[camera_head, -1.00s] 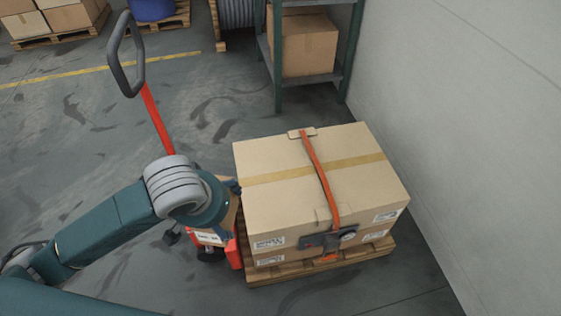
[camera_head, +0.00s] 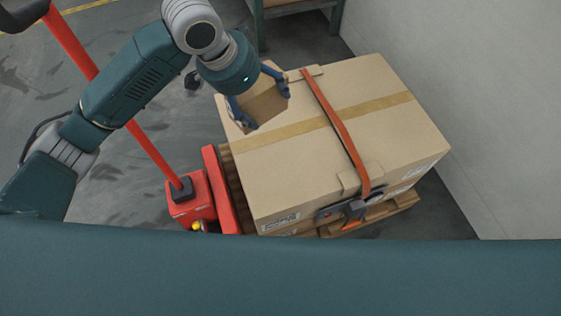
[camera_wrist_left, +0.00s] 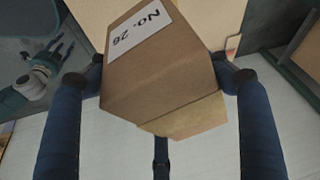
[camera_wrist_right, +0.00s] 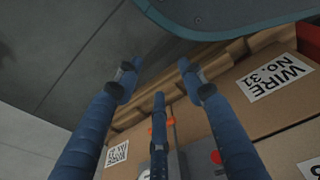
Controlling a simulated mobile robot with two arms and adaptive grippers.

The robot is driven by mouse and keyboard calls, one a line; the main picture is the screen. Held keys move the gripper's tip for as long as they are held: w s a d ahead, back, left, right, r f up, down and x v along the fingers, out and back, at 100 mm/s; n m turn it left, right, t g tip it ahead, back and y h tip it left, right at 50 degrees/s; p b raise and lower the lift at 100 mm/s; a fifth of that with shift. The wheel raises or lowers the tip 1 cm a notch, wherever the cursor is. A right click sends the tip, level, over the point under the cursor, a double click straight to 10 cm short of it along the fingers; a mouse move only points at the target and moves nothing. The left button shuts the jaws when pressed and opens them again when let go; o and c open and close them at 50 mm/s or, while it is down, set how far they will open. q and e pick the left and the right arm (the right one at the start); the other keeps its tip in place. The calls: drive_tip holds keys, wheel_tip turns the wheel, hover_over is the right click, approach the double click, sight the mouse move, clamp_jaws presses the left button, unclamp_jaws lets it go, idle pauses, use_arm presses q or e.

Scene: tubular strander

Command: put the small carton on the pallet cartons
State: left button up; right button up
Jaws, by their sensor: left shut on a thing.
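The small carton (camera_head: 264,104) is brown. In the left wrist view it (camera_wrist_left: 165,75) carries a white "No. 26" label. My left gripper (camera_head: 262,105) is shut on it, fingers on opposite sides, over the left far part of the pallet cartons (camera_head: 300,165). I cannot tell whether it touches their top. The pallet cartons form a large block with tan tape and an orange strap (camera_head: 335,130), on a wooden pallet (camera_head: 398,208). My right gripper (camera_wrist_right: 160,78) is open and empty beside the cartons' labelled side; it is outside the head view.
A red pallet truck (camera_head: 190,198) with a long handle stands left of the pallet. A strap tensioner (camera_head: 345,210) sits on the cartons' near side. A white wall (camera_head: 460,60) is close on the right, and a green shelf (camera_head: 262,25) stands behind.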

sight(282, 99)
use_arm(q)
drive_tip(key=d+m+b, duration=0.1)
drive_tip(key=w+d+f+m+b, duration=0.1)
drive_tip(key=b, duration=0.1)
drive_tip(key=w+d+f+g+b, duration=0.1)
drive_tip(key=d, duration=0.1)
drive_tip(key=shift+w+f+m+h+b, duration=0.1)
drive_tip(key=shift+f+m+h+b, duration=0.05)
drive_tip(key=shift+m+h+b, duration=0.2)
drive_tip(key=shift+w+d+m+b, duration=0.1)
drive_tip(key=shift+d+m+b, duration=0.3)
drive_tip(key=shift+m, duration=0.05)
use_arm(e)
drive_tip(key=w+f, duration=0.2)
drive_tip(key=w, duration=0.2)
use_arm(q)
wheel_tip(282, 99, down, 19)
drive_tip(key=b, duration=0.4)
drive_tip(key=shift+f, duration=0.3)
use_arm(e)
drive_tip(key=w+r+t, duration=0.1)
drive_tip(key=w+r, duration=0.2)
drive_tip(key=r, duration=1.1)
drive_tip(key=shift+w+a+r, duration=0.15)
drive_tip(key=shift+w+a, duration=0.1)
drive_tip(key=shift+a, duration=0.2)
